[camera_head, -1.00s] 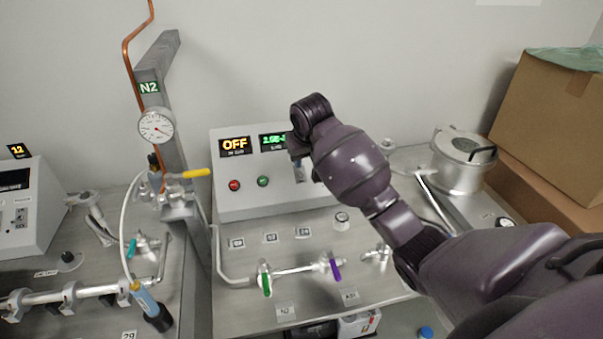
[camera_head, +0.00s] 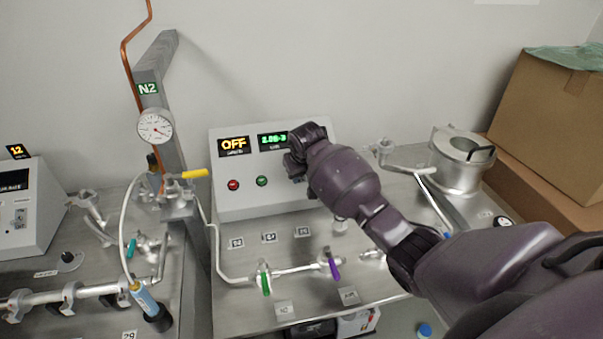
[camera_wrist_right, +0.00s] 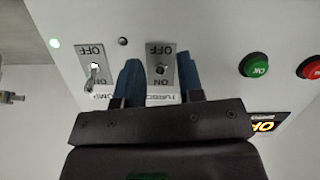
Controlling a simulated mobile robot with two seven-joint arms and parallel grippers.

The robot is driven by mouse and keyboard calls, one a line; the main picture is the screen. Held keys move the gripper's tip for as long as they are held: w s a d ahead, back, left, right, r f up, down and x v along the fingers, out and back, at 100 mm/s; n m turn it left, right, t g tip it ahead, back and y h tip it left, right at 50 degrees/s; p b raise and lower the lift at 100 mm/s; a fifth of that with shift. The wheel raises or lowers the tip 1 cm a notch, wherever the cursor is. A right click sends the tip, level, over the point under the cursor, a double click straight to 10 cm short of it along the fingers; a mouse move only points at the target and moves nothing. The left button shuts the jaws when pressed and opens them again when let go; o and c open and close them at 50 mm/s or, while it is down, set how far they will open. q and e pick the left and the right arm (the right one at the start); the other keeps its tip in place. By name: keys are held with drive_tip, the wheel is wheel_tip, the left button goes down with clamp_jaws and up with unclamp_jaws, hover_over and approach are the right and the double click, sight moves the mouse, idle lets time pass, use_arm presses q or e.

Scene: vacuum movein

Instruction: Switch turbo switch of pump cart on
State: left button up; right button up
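The pump cart's control box (camera_head: 225,201) stands against the wall, with a yellow display reading OFF (camera_head: 234,146) and a green number display (camera_head: 272,141). The right wrist view shows the panel upside down. The turbo switch (camera_wrist_right: 161,68) is there on a grey OFF/ON plate, its TURBO label partly covered. Its lever is foreshortened, so its position is hard to tell. My right gripper (camera_wrist_right: 160,80) is open, its two blue fingers on either side of the turbo switch plate. In the head view my right gripper (camera_head: 296,165) hides the switches. My left gripper is not in view.
A second OFF/ON switch (camera_wrist_right: 95,68), its lever tilted toward ON, sits beside the turbo switch. Red (camera_head: 233,185) and green (camera_head: 262,181) buttons are left of my gripper. Valves with green (camera_head: 266,284) and purple (camera_head: 334,268) handles stand in front. A metal vessel (camera_head: 460,165) stands right.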

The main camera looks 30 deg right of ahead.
clamp_jaws()
